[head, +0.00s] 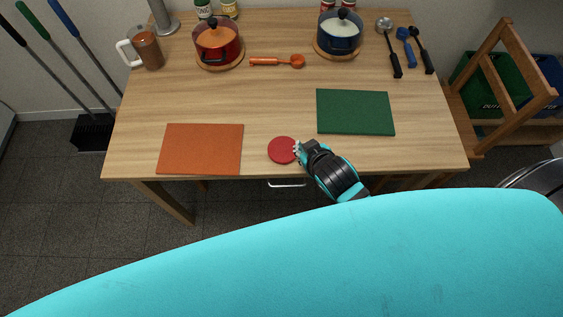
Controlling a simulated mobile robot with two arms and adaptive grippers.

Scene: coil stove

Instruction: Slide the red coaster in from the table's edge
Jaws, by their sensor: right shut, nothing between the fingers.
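The red coaster (282,150) is a flat round disc on the wooden table (210,105), a short way in from its front edge, between the orange mat and the green mat. My right gripper (299,150) is shut and empty at the coaster's right side. Its fingertips appear at or just over the coaster's right rim; I cannot tell whether they touch it. My left gripper is not in the head view.
An orange mat (201,149) lies left of the coaster and a green mat (355,112) lies behind and right. A red pot (218,43), a blue pot (339,34) and an orange spoon (278,62) are farther back. Table between coaster and spoon is clear.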

